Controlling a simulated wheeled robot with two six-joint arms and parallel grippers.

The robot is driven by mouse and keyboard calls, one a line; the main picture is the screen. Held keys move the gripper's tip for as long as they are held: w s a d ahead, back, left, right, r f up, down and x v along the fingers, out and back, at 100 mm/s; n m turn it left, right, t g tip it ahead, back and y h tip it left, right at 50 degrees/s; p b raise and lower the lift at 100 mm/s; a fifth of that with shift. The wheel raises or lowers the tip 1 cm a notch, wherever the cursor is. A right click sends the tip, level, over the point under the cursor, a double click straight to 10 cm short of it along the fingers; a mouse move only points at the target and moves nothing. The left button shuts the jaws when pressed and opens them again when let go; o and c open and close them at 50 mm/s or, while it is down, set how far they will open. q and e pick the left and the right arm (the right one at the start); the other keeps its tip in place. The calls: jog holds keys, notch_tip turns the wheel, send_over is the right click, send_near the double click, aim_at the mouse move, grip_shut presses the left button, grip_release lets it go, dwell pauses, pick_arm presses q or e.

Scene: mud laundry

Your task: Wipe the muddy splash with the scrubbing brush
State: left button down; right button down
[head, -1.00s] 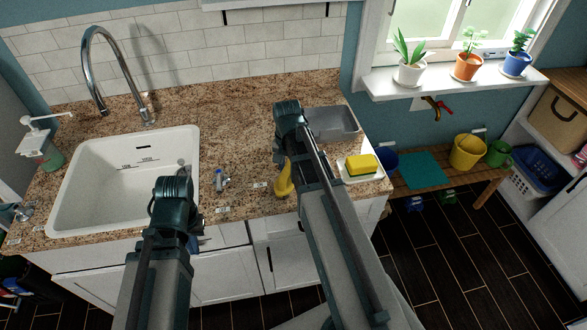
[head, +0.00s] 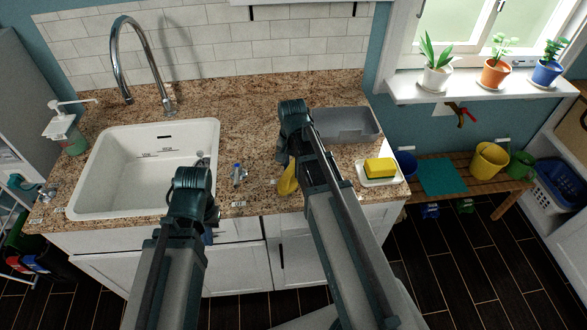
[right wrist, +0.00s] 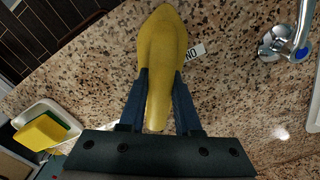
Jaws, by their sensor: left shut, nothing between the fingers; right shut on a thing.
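My right gripper (right wrist: 160,88) is shut on a yellow tool, which I take to be the scrubbing brush (right wrist: 162,40). It is held over the speckled brown countertop. In the head view the brush (head: 288,180) shows partly, below my right wrist near the counter's front edge. Its bristles are hidden, and I cannot tell whether it touches the counter. My left gripper (head: 195,190) is shut and empty, in front of the sink's right front corner; its fingertips are mostly hidden. I cannot make out the muddy splash in either view.
The white sink (head: 95,175) is at left, with a tall faucet (head: 118,60). A small blue-marked tap (head: 238,174) stands between the grippers. A grey tray (head: 355,124) and a yellow sponge (head: 380,168) on a white dish lie at right. Counter behind the tap is clear.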

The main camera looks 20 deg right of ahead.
jog(key=shift+r+p, duration=2.95)
jog(key=shift+r, duration=0.05)
notch_tip(320, 180, up, 3)
jog(key=p, duration=0.3)
jog(key=shift+r, duration=0.1)
jog(key=shift+d, duration=0.1)
